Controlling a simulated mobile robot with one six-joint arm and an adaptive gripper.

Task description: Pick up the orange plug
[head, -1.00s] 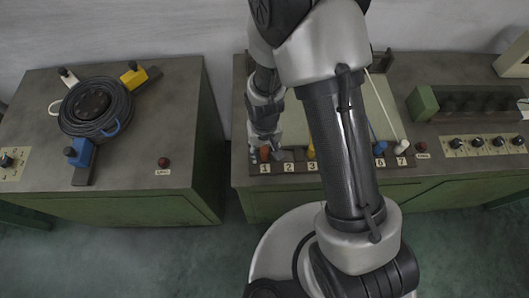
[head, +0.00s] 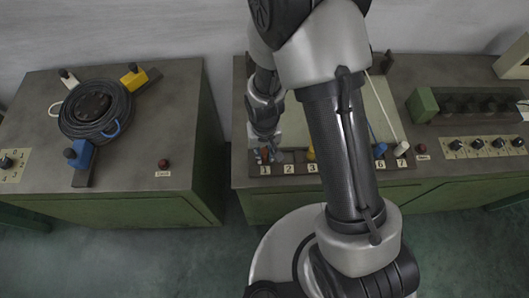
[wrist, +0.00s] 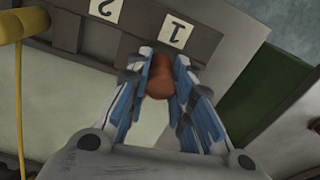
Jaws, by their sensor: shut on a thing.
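The orange plug (wrist: 160,76) is reddish-orange and sits between my gripper's fingers in the wrist view, close to the label 1. My gripper (wrist: 160,85) is shut on it, with one blue-and-grey finger on each side. In the head view my gripper (head: 265,140) is above the left end of the numbered strip, and the plug (head: 265,154) shows only in small part beneath it. I cannot tell whether the plug is still seated at position 1 or lifted clear.
The numbered strip (head: 300,170) holds a yellow plug (head: 311,153), a blue plug (head: 380,150) and a white plug (head: 402,148); my arm hides its middle. A left bench (head: 130,180) carries a black cable coil (head: 95,108). A gap separates the benches.

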